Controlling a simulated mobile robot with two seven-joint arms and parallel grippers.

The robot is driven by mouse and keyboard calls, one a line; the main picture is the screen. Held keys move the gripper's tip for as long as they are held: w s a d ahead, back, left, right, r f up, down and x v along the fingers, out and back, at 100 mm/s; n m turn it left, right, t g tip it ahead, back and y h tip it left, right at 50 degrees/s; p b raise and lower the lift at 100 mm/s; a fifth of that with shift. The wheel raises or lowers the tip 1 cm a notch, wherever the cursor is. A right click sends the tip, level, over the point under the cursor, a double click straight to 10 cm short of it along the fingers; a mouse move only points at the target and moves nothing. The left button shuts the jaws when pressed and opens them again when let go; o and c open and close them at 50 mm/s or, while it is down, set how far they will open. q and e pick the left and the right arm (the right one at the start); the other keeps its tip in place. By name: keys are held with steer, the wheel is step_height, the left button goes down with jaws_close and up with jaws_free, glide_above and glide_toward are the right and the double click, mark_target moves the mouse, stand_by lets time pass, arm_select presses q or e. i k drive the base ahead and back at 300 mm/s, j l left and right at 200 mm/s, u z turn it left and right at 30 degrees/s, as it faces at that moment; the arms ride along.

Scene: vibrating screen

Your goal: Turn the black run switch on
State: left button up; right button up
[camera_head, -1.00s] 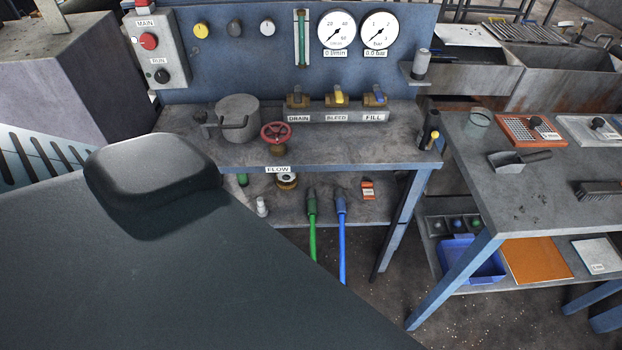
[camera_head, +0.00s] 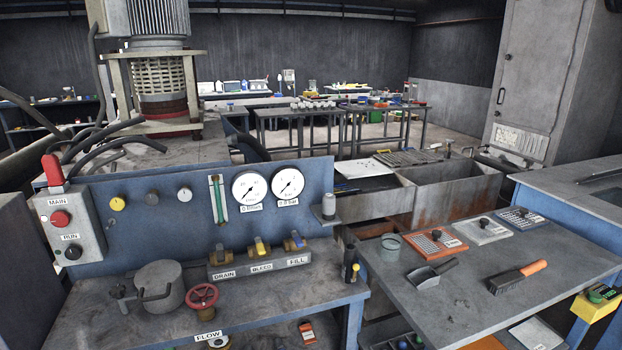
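The black run switch (camera_head: 73,252) is a round knob low on a grey control box (camera_head: 92,228) at the left end of the blue panel. A label reading RUN sits just above it. A red knob (camera_head: 60,218) labelled MAIN is above it on the same box. A red lamp-like cap (camera_head: 52,169) stands on top of the box. The box front faces me at an angle, and the knob's exact setting is too small to read. Neither of my grippers shows in this view.
A bench (camera_head: 250,312) below the panel carries a grey pot (camera_head: 158,287), a red FLOW handwheel (camera_head: 202,296) and a valve block (camera_head: 260,262) labelled DRAIN, BLEED and FILL. Two gauges (camera_head: 269,187) are on the panel. A second table (camera_head: 470,300) with tools stands at right.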

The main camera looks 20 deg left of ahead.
mark_target(73, 253)
steer(key=u, duration=2.15)
